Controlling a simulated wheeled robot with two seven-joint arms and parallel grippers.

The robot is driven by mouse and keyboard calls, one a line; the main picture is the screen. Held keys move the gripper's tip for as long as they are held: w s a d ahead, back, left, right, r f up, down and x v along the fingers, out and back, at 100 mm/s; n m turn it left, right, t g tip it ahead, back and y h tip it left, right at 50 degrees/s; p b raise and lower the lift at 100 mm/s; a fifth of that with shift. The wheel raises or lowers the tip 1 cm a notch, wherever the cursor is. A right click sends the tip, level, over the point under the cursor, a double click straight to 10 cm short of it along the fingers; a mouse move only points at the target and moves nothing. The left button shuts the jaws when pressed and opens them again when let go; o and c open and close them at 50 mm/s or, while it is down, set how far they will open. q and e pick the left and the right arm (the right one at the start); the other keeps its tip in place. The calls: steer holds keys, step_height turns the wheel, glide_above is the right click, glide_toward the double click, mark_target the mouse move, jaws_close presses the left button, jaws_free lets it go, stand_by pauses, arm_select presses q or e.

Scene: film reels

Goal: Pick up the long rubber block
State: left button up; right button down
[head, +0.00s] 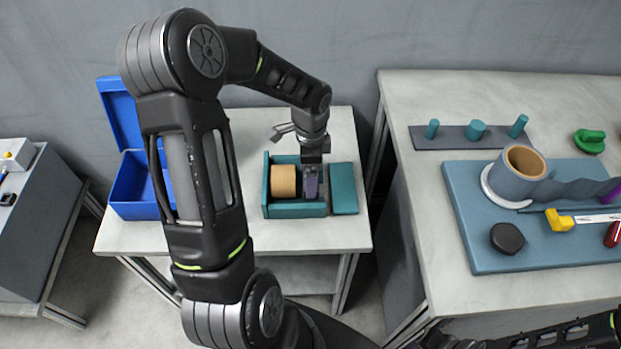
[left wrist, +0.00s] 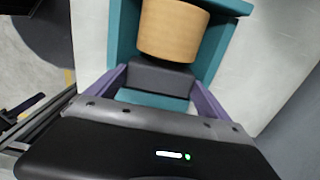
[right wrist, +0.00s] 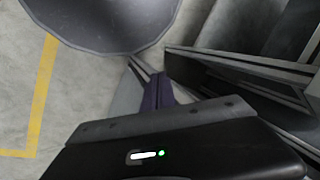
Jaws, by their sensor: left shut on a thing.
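The long rubber block (left wrist: 160,76) is dark grey and lies in the teal box (head: 295,210), beside a tan roll (head: 284,181). My left gripper (head: 311,183) reaches down into the right part of the box. In the left wrist view its two purple fingers stand at either end of the block, shut on it. In the head view the gripper mostly hides the block. My right gripper (right wrist: 158,92) shows in the right wrist view with its purple fingers together and nothing between them, away from the box.
A teal slab (head: 344,188) lies right of the box. An open blue bin (head: 135,190) stands to the left on the same table. The right table holds a blue mat (head: 490,255) with a tape-like roll (head: 519,172), and a pegged grey strip (head: 455,138).

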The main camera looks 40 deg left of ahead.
arm_select(q)
steer(key=shift+c, duration=1.4)
steer(key=shift+r, duration=0.1)
step_height(320, 180, up, 10)
steer(key=shift+b, duration=0.3)
